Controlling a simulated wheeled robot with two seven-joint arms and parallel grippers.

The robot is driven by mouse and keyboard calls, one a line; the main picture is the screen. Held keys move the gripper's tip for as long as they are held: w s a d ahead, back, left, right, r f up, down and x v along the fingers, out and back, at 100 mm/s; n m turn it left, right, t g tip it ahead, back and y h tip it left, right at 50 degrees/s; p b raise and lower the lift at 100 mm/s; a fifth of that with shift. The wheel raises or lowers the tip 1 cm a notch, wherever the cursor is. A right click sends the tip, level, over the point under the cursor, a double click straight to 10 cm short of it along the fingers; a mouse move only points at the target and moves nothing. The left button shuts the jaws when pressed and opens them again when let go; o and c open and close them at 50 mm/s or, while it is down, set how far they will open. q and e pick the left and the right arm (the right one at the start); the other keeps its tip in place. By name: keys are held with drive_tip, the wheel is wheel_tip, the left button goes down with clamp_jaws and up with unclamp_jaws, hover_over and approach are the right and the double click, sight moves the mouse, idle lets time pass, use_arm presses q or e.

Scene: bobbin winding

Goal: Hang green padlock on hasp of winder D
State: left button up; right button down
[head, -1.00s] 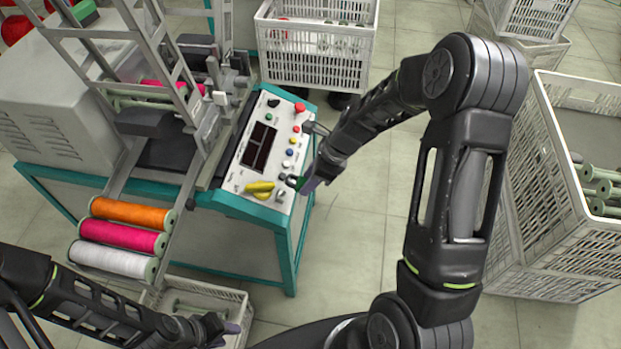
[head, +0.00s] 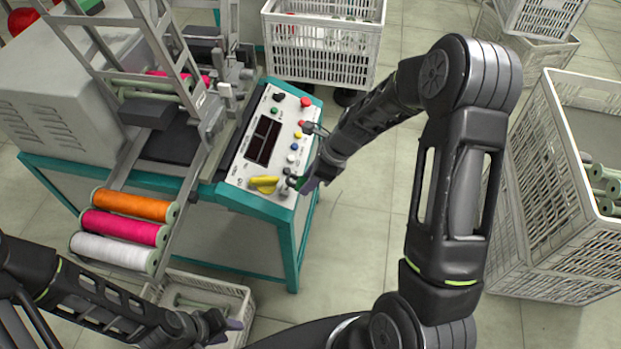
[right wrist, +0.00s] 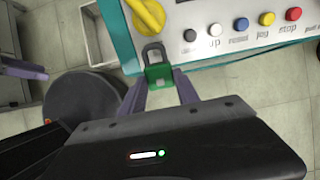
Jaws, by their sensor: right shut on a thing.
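The green padlock (right wrist: 159,76) is between the fingers of my right gripper (right wrist: 163,82), which is shut on it. Its grey shackle (right wrist: 153,50) points up, at the front edge of the control panel. In the head view, my right gripper (head: 306,184) is at the panel's near right corner, with a bit of green at its tips. The winder's panel (head: 238,172) carries a yellow handle (head: 264,184), also seen in the right wrist view (right wrist: 147,14). I cannot make out the hasp clearly or whether the shackle touches it. My left gripper (head: 234,325) is low, away from the panel; its jaw state is unclear.
Orange, pink and white thread spools (head: 122,228) lie on a rack left of the panel. A crate (head: 240,291) stands on the floor below. Large white crates stand at the back (head: 322,52) and right (head: 545,215).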

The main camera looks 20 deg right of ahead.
drive_tip(key=shift+b+x, duration=0.45)
drive_tip(key=shift+x, duration=0.5)
drive_tip(key=shift+a+f, duration=0.1)
drive_tip(key=shift+f, duration=0.1)
drive_tip(key=shift+w+a+f+b, duration=0.2)
drive_tip(key=shift+f+b, duration=0.3)
drive_tip(key=shift+f, duration=0.1)
drive_tip(key=shift+f, duration=0.15)
drive_tip(key=shift+s+d+f, duration=0.2)
drive_tip(key=shift+d+f, duration=0.05)
idle(0.6)
drive_tip(key=shift+d, duration=0.1)
idle(0.4)
drive_tip(key=c, duration=0.8)
unclamp_jaws()
